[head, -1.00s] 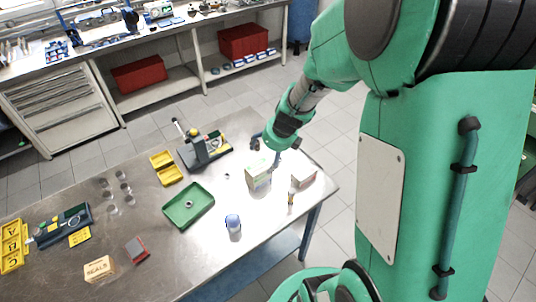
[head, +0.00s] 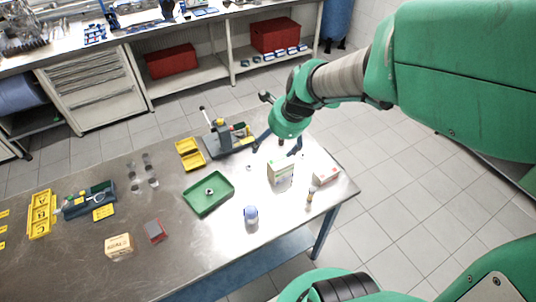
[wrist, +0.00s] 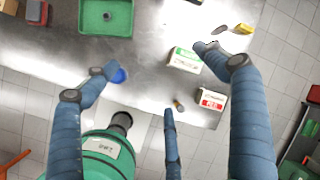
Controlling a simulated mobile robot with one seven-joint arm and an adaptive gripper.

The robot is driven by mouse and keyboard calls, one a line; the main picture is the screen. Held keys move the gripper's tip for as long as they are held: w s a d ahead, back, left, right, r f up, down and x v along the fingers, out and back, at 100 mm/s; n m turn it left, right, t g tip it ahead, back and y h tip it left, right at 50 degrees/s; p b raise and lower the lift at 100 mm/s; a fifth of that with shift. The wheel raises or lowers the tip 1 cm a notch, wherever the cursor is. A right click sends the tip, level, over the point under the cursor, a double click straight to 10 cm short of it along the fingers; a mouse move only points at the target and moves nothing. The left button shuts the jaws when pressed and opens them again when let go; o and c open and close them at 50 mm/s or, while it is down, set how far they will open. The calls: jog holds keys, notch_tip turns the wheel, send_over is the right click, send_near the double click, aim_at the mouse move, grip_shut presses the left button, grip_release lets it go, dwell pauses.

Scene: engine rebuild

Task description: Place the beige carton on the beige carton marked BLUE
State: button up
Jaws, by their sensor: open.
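A pale beige carton (head: 281,174) with a green band stands upright near the right end of the bench; it also shows in the wrist view (wrist: 185,60). It looks tall, and I cannot tell whether it is one carton or two stacked. A smaller pale carton with a red label (head: 326,175) sits to its right, apart from it, and shows in the wrist view (wrist: 211,100). I cannot read the word BLUE on any carton. My gripper (head: 276,147) is open and empty, above and behind the green-banded carton; its spread fingers show in the wrist view (wrist: 157,62).
A beige box (head: 118,246) lies at the front left, beside a red and grey block (head: 155,231). A green tray (head: 209,193), a blue-capped bottle (head: 251,215) and a small amber bottle (head: 310,195) stand nearby. Yellow bins (head: 190,154) and a bench device (head: 228,137) are behind.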

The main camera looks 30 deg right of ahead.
jog(key=s+a+r+n, duration=0.5)
jog(key=s+r+n, duration=0.2)
jog(key=n, duration=0.4)
jog(key=s+a+r+n, duration=0.5)
jog(key=s+r+n, duration=0.2)
jog(key=s+n, duration=0.3)
jog(key=n, duration=0.2)
jog(key=shift+s+a+n+t+h, duration=0.2)
jog(key=shift+n+t+h, duration=0.1)
jog(key=shift+t, duration=0.1)
notch_tip(320, 180, down, 6)
jog(key=b, duration=0.6)
jog(key=shift+f, duration=0.1)
